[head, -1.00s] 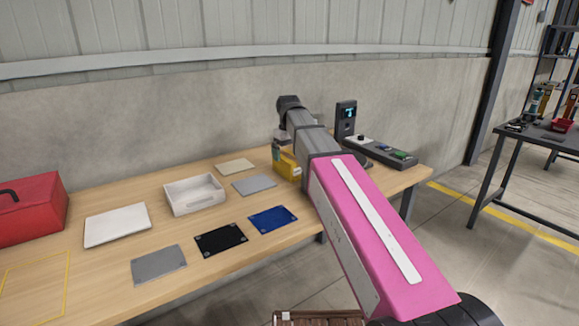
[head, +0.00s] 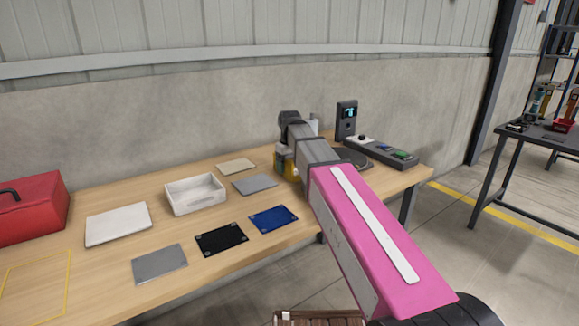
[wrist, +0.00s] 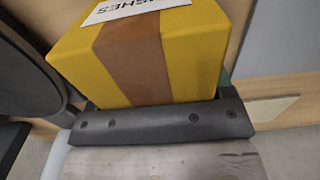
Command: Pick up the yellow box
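The yellow box (wrist: 190,52) fills the upper middle of the wrist view, with a brown band and a white printed label. In the head view, a small part of the yellow box (head: 288,171) shows at the back right of the table, mostly hidden by my arm. My gripper (head: 287,150) is down over the box. In the wrist view its dark bar (wrist: 165,120) lies right up against the box's near side. The fingertips are not clearly visible, so I cannot tell whether they grip the box.
The wooden table (head: 100,268) holds a white tray (head: 195,208), several flat plates and a red toolbox (head: 30,205). A control panel (head: 380,151) and an upright dark device (head: 346,118) stand right of my gripper. The wall is close behind.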

